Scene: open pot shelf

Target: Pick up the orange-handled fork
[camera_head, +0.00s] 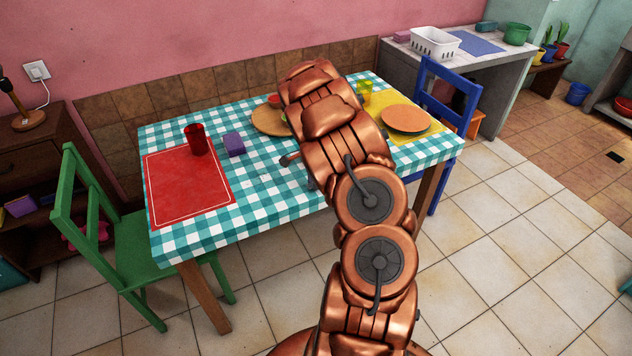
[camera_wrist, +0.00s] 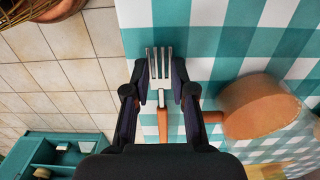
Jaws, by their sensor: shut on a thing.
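The fork (camera_wrist: 160,62) shows in the wrist view with its metal tines pointing up in the picture and its orange handle below. My gripper (camera_wrist: 159,84) has its dark fingers on either side of the fork and is shut on it. Behind the fork are the edge of the teal-and-white checked tablecloth (camera_wrist: 215,45) and the tiled floor; I cannot tell how high above the cloth it is. In the head view my arm hides the gripper and fork.
On the table (camera_head: 265,195) are a red cup (camera_head: 196,139), a purple block (camera_head: 234,144), a red mat (camera_head: 182,190), an orange plate (camera_head: 405,118), a yellow-green cup (camera_head: 364,90) and a partly hidden round board (camera_head: 268,121). A green chair (camera_head: 95,222) and blue chair (camera_head: 452,95) stand beside it.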

